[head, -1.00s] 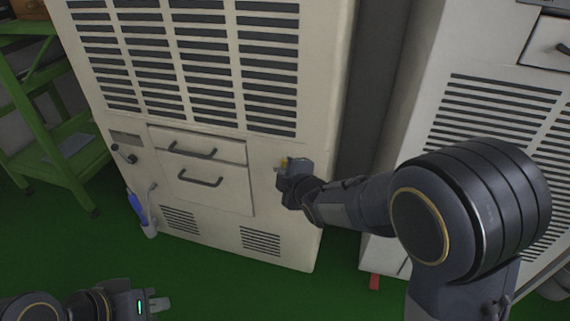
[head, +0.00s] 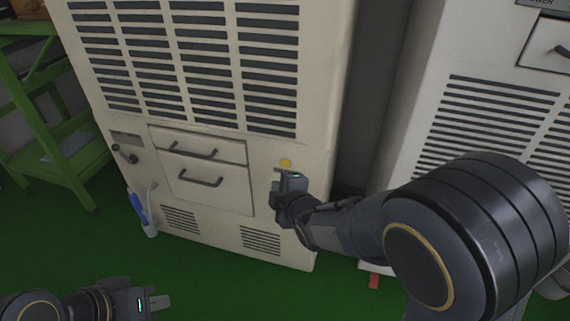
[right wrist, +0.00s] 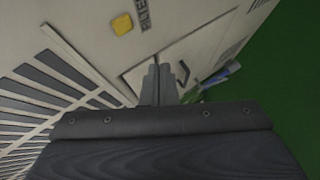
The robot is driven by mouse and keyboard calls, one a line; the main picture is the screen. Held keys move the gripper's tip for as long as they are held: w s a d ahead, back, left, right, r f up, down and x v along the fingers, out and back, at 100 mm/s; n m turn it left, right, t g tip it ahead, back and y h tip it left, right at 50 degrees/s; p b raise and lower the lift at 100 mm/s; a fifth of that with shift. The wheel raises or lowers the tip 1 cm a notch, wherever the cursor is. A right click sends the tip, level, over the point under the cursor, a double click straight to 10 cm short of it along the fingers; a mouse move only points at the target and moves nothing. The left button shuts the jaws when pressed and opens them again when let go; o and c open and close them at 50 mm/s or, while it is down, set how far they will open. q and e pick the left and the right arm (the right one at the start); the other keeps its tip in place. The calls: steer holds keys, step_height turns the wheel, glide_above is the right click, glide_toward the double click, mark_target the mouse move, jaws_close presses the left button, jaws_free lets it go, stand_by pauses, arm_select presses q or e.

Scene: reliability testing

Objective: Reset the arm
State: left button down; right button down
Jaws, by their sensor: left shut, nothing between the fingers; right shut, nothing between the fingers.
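My left gripper (head: 160,302) is shut and empty low at the left, over the green floor. Most of the left arm is out of view.
The cabinet has two drawer handles (head: 200,178) and vents. A blue-handled item (head: 138,205) hangs at its lower left. A green shelf rack (head: 60,150) stands at the left. A second vented cabinet (head: 420,110) stands at the right, with a dark gap between. Green floor lies open in front.

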stand_by(0.3)
steer(key=s+d+m+g, duration=0.4)
steer(key=s+d+m, duration=0.4)
steer(key=d+m, duration=0.4)
steer(key=s+d+r+m+g, duration=0.1)
steer(key=s+d+m, duration=0.2)
steer(key=s, duration=0.4)
steer(key=s+d+r+m+h, duration=0.1)
steer(key=s+d+m, duration=0.2)
steer(key=s, duration=0.3)
steer(key=s+d+r+m+g, duration=0.1)
steer(key=s+d+m, duration=0.15)
steer(key=s, duration=0.45)
step_height(320, 180, up, 31)
steer(key=p, duration=3.1)
steer(key=shift+w+a+f, duration=0.15)
